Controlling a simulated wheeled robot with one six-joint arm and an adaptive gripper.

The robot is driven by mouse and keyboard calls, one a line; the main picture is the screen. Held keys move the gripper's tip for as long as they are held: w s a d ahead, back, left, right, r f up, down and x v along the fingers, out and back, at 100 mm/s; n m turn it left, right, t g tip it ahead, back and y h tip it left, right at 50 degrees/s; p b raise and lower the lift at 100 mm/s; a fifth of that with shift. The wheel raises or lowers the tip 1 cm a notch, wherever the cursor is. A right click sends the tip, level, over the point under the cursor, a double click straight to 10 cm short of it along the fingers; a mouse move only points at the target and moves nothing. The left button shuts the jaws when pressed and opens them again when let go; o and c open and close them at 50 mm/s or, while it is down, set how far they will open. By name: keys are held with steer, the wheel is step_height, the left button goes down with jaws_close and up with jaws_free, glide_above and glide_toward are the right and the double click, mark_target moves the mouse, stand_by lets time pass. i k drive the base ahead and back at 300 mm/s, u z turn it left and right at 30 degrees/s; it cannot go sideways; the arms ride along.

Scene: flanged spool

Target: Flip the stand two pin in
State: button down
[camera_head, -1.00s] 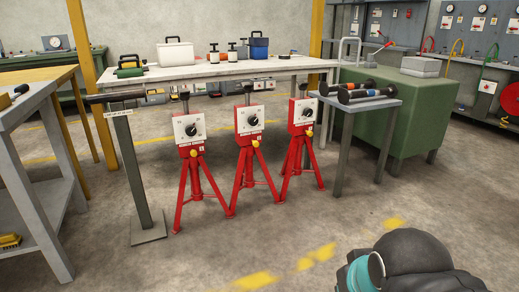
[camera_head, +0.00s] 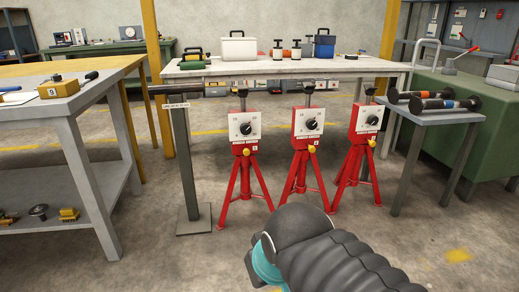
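Three red tripod stands stand in a row on the floor in front of the workbench: a left stand (camera_head: 244,150), a middle stand (camera_head: 306,146) and a right stand (camera_head: 363,147). The small stand labels are unreadable. My dark arm with a teal ring reaches in at the bottom, well short of the stands; my gripper is not visible.
A grey post (camera_head: 185,165) with a flat base stands left of the stands. A small grey table (camera_head: 437,120) with dark bars (camera_head: 446,104) is at right. A grey-framed table (camera_head: 85,140) is at left. The floor before the stands is clear.

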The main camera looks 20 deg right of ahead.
mark_target(311, 148)
steer(key=u, duration=0.15)
steer(key=i, duration=1.4)
steer(key=z, duration=0.75)
